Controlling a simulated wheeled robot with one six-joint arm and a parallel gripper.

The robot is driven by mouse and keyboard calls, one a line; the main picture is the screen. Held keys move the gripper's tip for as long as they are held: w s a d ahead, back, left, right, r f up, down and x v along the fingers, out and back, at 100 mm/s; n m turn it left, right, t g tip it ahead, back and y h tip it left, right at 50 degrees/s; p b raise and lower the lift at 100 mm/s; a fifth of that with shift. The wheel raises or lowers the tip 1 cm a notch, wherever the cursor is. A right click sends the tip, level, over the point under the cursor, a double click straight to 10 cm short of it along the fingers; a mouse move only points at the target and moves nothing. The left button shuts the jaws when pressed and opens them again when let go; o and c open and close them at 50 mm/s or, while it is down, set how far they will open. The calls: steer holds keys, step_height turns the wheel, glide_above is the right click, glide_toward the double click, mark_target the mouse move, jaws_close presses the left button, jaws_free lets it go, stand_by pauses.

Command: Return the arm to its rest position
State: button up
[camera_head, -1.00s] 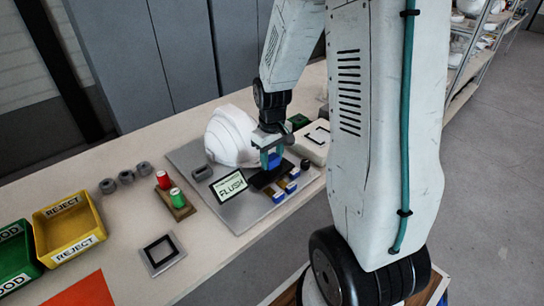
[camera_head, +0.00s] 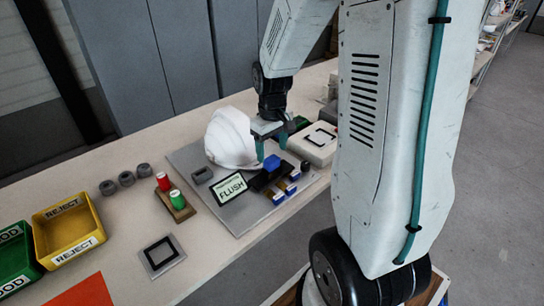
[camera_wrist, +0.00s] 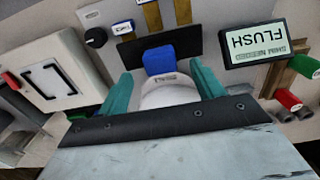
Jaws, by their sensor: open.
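The white helmet shell (camera_head: 230,138) rests on the grey plate (camera_head: 240,217), left of my gripper. My arm reaches down from above, bent at the wrist.
A sign reading FLUSH (camera_head: 229,187) stands in front of the helmet shell. Red and green cylinders (camera_head: 164,182) stand to its left, and a yellow REJECT bin (camera_head: 68,228) farther left. A white box (camera_head: 315,144) lies to the right. Grey cabinets stand behind the table.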

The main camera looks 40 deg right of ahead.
steer(key=shift+r, duration=1.75)
steer(key=shift+s+a, duration=0.1)
steer(key=shift+s, duration=0.05)
steer(key=s+a+r, duration=0.6)
steer(key=s+a, duration=0.1)
steer(key=s, duration=0.2)
steer(key=s+a+r+t, duration=0.1)
steer(key=s+a+r, duration=0.6)
steer(key=s, duration=0.3)
steer(key=shift+a, duration=0.2)
